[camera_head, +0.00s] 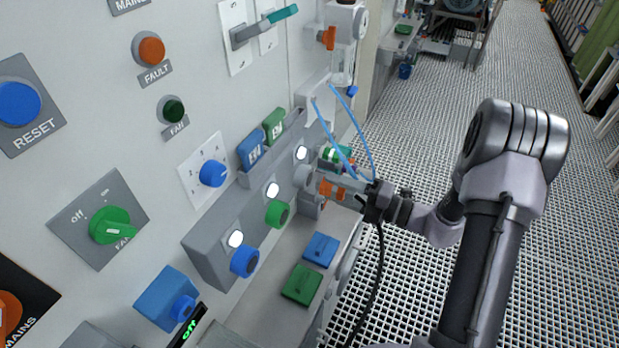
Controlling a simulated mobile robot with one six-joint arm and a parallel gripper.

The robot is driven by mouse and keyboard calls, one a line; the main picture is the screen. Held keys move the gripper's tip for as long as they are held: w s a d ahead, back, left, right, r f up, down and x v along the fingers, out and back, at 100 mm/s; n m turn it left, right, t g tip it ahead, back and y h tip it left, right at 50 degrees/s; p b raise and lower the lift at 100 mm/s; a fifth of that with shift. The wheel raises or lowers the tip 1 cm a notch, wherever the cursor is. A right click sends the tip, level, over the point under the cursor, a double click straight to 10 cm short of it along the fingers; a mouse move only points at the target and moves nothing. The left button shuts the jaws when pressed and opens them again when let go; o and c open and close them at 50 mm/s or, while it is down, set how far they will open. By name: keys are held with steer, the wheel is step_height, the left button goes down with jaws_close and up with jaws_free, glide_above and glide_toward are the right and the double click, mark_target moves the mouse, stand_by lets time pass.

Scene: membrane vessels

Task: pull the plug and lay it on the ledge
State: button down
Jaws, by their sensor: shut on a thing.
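A grey socket box (212,247) on the wall panel bears a row of lit white lamps. Below the lamps are a blue plug (245,261), a green plug (277,213) and, at the far right, a grey plug (302,176). My gripper (310,181) is at the grey plug and shut on it; the fingers partly hide the plug. I cannot tell whether it is still seated in the box. The grey ledge (262,309) runs below, with a blue square (321,249) and a green square (301,285) on it.
Blue and green blocks (251,151) stand on top of the socket box. Thin blue tubes (346,155) loop by my wrist. A black cable (378,285) hangs below it. Knobs, including a green fan switch (110,226), stick out of the panel. The grated floor (430,110) at right is open.

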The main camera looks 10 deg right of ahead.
steer(key=shift+v, duration=1.25)
steer(key=shift+f, duration=0.1)
